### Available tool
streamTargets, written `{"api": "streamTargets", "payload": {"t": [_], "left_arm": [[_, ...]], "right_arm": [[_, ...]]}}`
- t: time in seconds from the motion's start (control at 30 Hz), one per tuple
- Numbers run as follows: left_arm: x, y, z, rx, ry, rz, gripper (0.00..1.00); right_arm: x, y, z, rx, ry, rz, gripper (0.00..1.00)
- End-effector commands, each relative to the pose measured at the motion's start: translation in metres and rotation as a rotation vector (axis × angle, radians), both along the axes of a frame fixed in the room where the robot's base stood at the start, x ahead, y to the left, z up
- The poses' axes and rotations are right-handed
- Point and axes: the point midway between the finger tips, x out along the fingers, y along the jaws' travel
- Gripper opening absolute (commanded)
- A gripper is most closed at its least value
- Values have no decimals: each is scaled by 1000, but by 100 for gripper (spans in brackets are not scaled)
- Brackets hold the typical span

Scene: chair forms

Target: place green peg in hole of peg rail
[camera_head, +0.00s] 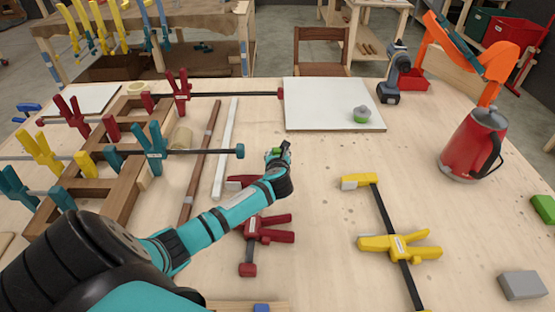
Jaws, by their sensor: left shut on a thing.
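My left gripper (277,152) is over the middle of the workbench, its arm reaching in from the lower left. It is shut on a small green piece, the green peg (274,151), of which only a little shows between the fingers. A pale wooden strip (225,306), which may be the peg rail, is cut off at the bottom edge. A small blue piece (261,308) shows at it. No hole can be made out there. My right gripper is not in view.
A red clamp (262,233) lies beside my left forearm and a yellow clamp (390,243) to its right. A white board (325,100) lies behind the gripper. A red kettle (467,145) stands at right. A wooden frame with clamps (110,185) fills the left.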

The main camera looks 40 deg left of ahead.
Motion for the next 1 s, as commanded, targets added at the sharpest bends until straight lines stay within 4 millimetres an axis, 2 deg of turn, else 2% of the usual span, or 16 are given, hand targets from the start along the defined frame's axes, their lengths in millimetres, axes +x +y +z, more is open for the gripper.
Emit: {"api": "streamTargets", "payload": {"t": [0.1, 0.2, 0.57, 0.6, 0.7, 0.77, 1.0], "left_arm": [[-1, -1, -19, -3, 5, 1, 2], [-1, -1, -27, -4, 2, -1, 2], [-1, -1, -31, -1, 2, 0, 2], [-1, -1, -30, -1, 2, 0, 33], [-1, -1, -30, -1, 2, 0, 46], [-1, -1, -30, -1, 2, 0, 54], [-1, -1, -30, -1, 2, 0, 54]], "right_arm": [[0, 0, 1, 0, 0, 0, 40], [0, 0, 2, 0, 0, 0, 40], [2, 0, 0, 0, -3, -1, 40], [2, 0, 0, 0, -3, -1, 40], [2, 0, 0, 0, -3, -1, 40], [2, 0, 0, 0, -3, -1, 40], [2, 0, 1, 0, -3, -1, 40]]}}
